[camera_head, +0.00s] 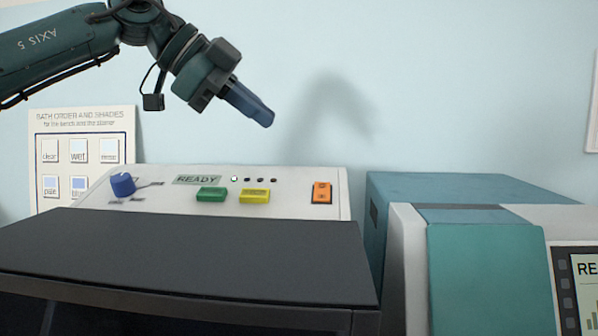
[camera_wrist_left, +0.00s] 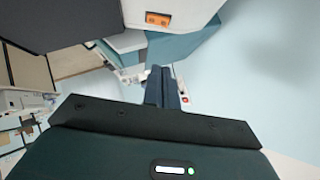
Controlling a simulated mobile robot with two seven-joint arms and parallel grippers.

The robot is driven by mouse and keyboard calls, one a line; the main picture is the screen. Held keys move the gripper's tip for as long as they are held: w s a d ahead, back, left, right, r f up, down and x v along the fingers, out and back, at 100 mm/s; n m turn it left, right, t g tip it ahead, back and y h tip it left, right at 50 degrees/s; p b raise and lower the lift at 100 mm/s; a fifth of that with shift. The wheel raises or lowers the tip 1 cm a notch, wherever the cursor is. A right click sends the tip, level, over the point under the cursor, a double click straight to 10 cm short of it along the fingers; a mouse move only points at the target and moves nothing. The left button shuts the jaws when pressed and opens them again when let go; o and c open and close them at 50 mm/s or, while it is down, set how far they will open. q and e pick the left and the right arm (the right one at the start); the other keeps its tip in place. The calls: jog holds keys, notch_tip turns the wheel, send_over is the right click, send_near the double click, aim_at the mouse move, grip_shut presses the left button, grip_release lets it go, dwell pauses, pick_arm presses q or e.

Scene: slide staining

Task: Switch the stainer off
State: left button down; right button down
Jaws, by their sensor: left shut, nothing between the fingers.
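The stainer has a white sloped control panel (camera_head: 290,205) behind a dark lid (camera_head: 190,255). An orange rocker switch (camera_head: 322,193) sits at the panel's right end; it also shows near the top of the left wrist view (camera_wrist_left: 158,19). A green button (camera_head: 211,194), a yellow button (camera_head: 255,196) and a blue knob (camera_head: 122,184) are further left. The display (camera_head: 197,180) reads READY, with one lit lamp beside it. My left gripper (camera_head: 268,118) is shut and empty, in the air above the panel, up and left of the switch. My right gripper is not in view.
A teal and white machine (camera_head: 485,255) with a screen stands close on the right of the stainer. A bath order chart (camera_head: 85,125) is behind the panel on the left.

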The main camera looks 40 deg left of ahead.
pick_arm(q)
jog(key=shift+w+d, duration=0.1)
jog(key=shift+d, duration=0.05)
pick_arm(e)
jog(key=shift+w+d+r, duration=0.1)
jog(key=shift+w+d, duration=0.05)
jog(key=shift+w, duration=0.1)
pick_arm(q)
jog(key=p, duration=0.2)
send_near(327, 186)
jog(key=w+d, duration=0.2)
jog(key=d, duration=0.1)
jog(key=shift+w+d+r, duration=0.15)
jog(key=shift+d, duration=0.1)
jog(key=f, duration=0.1)
jog(key=w+f, duration=0.1)
jog(key=f, duration=0.1)
jog(key=shift+w+a+p, duration=0.2)
jog(key=shift+a+p, duration=0.2)
jog(key=shift+w+a+f, duration=0.1)
jog(key=shift+w+f, duration=0.05)
jog(key=shift+f, duration=0.2)
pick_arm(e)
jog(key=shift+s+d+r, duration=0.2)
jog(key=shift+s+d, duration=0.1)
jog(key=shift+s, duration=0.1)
